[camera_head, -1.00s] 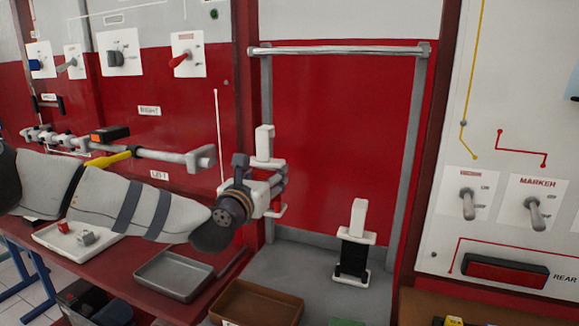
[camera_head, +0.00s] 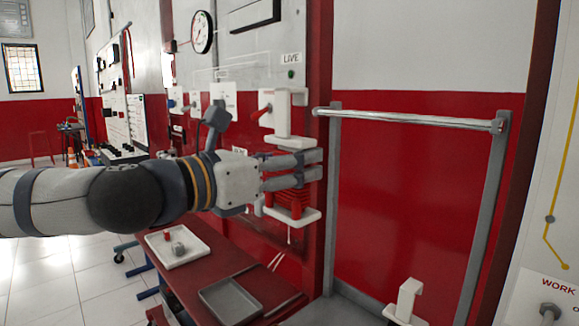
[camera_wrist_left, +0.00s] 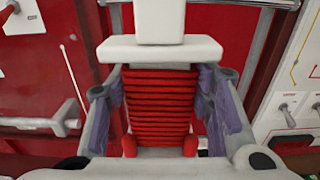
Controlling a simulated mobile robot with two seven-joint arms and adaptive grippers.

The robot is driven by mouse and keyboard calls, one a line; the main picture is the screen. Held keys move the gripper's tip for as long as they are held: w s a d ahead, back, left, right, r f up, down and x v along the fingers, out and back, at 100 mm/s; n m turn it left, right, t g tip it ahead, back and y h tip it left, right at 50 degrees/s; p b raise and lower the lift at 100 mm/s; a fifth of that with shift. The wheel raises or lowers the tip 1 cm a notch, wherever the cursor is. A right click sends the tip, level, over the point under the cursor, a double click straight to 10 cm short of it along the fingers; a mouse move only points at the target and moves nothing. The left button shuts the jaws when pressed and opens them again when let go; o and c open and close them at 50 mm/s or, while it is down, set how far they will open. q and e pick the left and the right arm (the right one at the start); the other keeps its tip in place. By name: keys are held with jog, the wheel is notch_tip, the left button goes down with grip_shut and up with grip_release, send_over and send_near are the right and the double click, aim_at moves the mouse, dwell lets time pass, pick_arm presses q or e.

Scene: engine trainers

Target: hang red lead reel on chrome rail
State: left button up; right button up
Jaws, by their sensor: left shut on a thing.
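The red lead reel (camera_head: 292,197) has red windings between white flanges and a white hook (camera_head: 283,110) on top. My left gripper (camera_head: 305,166) is shut on it and holds it upright in the air. In the left wrist view the red windings (camera_wrist_left: 160,105) sit between the two fingers, with the hook's stem above. The chrome rail (camera_head: 410,119) runs across a grey frame at the right. In the head view the hook is left of the rail's left end, at about its height in the picture. The two appear apart; their depth is unclear. My right gripper is out of view.
A second white hook (camera_head: 405,300) stands low inside the frame, its lower part cut off. A red bench (camera_head: 222,262) with a white tray (camera_head: 159,251) and a grey tray (camera_head: 229,287) is below. The rail looks bare. The frame's left post (camera_head: 331,200) is close to the reel.

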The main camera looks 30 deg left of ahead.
pick_arm(q)
jog(key=shift+x, duration=0.75)
jog(key=f+x, duration=0.2)
jog(key=x, duration=1.2)
jog(key=shift+f+b, duration=0.2)
jog(key=shift+b, duration=0.15)
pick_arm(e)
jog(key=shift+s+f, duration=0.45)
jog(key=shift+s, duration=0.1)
pick_arm(q)
jog(key=shift+a, duration=0.1)
jog(key=o, duration=1.3)
jog(key=shift+o, duration=0.2)
jog(key=v, duration=1.2)
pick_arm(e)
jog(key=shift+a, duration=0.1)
